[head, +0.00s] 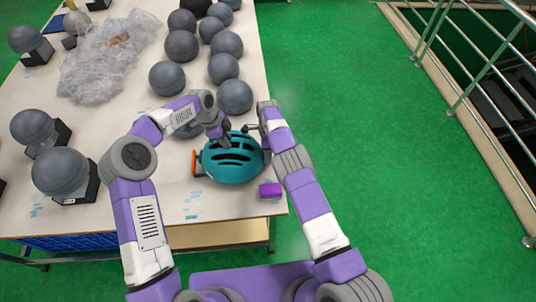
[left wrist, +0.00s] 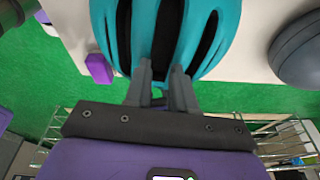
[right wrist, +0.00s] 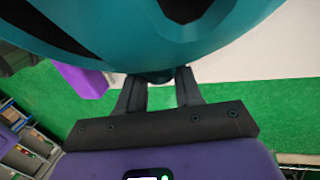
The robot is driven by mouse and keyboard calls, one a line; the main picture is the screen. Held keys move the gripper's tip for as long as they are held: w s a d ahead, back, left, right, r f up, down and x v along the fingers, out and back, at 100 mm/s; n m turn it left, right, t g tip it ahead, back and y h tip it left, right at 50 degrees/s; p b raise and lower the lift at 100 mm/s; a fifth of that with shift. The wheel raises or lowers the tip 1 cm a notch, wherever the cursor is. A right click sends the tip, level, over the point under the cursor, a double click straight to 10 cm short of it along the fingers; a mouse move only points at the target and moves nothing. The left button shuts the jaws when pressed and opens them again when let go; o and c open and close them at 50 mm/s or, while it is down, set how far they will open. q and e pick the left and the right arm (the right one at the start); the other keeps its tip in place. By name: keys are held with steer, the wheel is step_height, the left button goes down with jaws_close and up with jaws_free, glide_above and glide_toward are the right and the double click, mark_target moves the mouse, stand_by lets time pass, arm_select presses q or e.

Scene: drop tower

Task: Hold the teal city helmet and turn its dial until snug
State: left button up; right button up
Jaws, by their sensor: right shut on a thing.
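The teal helmet (head: 233,170) with dark vents sits near the table's front right edge. My left gripper (head: 224,138) is at its upper side. In the left wrist view its two fingers (left wrist: 161,72) stand a little apart, with a narrow gap between the tips, against the helmet's ribs and vents (left wrist: 207,40). My right gripper (head: 262,130) is at the helmet's far right side. In the right wrist view its fingers (right wrist: 160,78) are shut on the helmet's lower rim (right wrist: 225,45). I cannot make out a dial clearly.
A purple block (head: 270,190) lies right of the helmet and an orange piece (head: 194,163) stands at its left. Several grey balls (head: 235,96) lie behind. Crumpled clear plastic (head: 108,58) and balls on black stands (head: 60,172) are at the left. Bare tabletop (head: 165,215) shows in front.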

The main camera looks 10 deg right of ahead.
steer(key=shift+s+a+f, duration=0.1)
steer(key=shift+s+f, duration=0.05)
steer(key=shift+s, duration=0.05)
steer(key=o, duration=1.1)
steer(key=shift+c, duration=0.2)
steer(key=shift+w, duration=0.1)
steer(key=shift+r, duration=0.2)
steer(key=shift+r, duration=0.3)
step_height(320, 180, up, 9)
steer(key=shift+r, duration=0.15)
